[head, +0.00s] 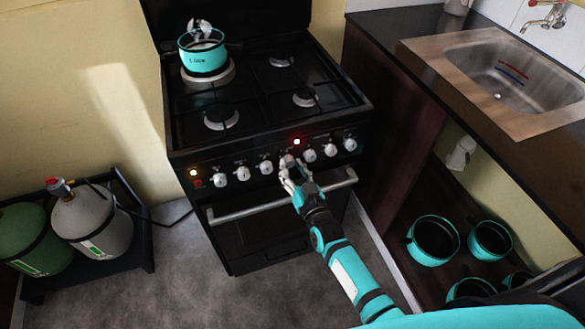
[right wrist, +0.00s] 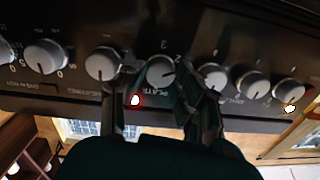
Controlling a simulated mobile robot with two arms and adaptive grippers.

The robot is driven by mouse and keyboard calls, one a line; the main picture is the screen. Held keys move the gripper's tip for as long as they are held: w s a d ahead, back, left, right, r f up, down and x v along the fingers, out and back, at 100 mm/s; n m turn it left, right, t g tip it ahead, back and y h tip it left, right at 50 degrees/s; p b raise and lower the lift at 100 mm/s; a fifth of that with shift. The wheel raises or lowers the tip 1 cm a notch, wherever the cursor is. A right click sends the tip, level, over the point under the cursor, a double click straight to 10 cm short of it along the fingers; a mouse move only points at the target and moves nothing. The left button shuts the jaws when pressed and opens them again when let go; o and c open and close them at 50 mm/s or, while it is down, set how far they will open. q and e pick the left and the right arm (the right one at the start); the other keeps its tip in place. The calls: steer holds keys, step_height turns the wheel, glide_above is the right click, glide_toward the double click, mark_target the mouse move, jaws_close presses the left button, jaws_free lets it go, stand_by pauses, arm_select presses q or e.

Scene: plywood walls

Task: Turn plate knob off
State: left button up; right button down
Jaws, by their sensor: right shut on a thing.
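The black stove (head: 270,195) has a row of white knobs along its front panel. My right gripper (head: 288,168) is at the middle of this row, shut on the plate knob (right wrist: 160,71). In the right wrist view the two fingers of my right gripper (right wrist: 160,90) stand on either side of this knob, which has numbers around it and a partly hidden label below it. A red light (head: 297,141) glows beside it; it also shows in the right wrist view (right wrist: 135,100). My left gripper is in neither view.
A turquoise pot (head: 204,56) stands on the back left hotplate. An orange light (head: 194,173) glows at the panel's left end. The oven handle (head: 240,214) runs below the knobs. Gas cylinders (head: 88,222) stand at left, a sink (head: 500,80) at right.

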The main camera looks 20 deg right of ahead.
steer(key=m, duration=0.5)
steer(key=shift+m, duration=0.3)
steer(key=m+b, duration=0.1)
steer(key=m, duration=0.4)
steer(key=shift+f+m+b, duration=0.1)
steer(key=shift+m+b, duration=0.2)
steer(key=m+b, duration=0.2)
steer(key=m, duration=0.4)
steer(key=shift+f+m+h, duration=0.1)
steer(key=shift+m+h, duration=0.2)
steer(key=m+b, duration=0.1)
steer(key=m, duration=0.5)
steer(key=shift+b, duration=0.3)
steer(key=c, duration=1)
jaws_free()
steer(key=shift+o, duration=0.2)
steer(key=shift+s, duration=0.1)
